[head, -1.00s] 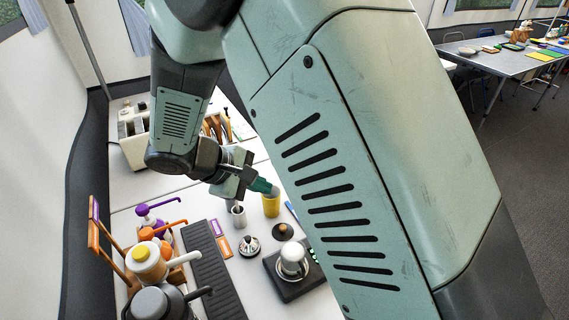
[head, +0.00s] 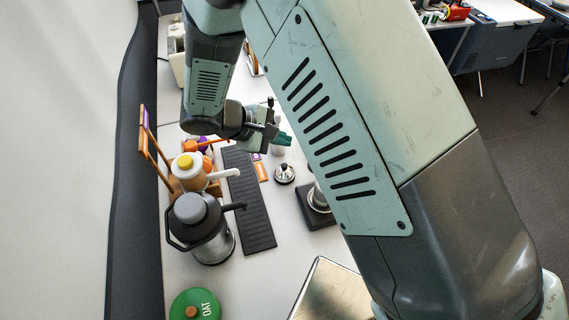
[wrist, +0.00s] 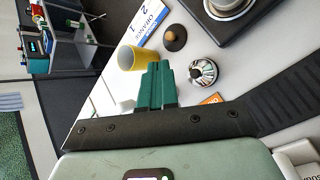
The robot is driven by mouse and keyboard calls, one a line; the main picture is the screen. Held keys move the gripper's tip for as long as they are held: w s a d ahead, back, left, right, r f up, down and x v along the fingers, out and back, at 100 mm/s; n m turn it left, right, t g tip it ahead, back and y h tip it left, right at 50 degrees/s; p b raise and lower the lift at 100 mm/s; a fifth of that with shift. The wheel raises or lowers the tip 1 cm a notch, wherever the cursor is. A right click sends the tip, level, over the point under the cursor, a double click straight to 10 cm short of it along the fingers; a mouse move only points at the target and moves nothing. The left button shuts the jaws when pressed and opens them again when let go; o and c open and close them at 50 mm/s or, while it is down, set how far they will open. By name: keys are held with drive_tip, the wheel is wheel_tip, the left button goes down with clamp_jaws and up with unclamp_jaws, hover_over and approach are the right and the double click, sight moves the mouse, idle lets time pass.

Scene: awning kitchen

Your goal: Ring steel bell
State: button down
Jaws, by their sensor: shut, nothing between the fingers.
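The steel bell (head: 284,174) is a small shiny dome with a dark top knob, standing on the white counter. In the wrist view the bell (wrist: 203,73) lies just right of the fingertips, with a visible gap. My gripper (head: 287,138) is above the counter, beyond the bell in the head view. Its green fingers (wrist: 159,66) are shut with nothing between them. I cannot tell their exact height over the bell.
A yellow cup (wrist: 131,57) and a brown-knobbed round item (wrist: 175,38) stand near the fingers. A dark ribbed mat (head: 248,200) lies left of the bell, beside a grey jug (head: 201,225). A black base with a round device (head: 319,198) is to the right.

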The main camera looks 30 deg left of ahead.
hover_over(281, 170)
drive_tip(key=shift+f, duration=3.3)
drive_tip(key=shift+f, duration=0.4)
drive_tip(key=shift+f, duration=0.4)
drive_tip(key=shift+r, duration=0.85)
drive_tip(key=shift+r, duration=2.5)
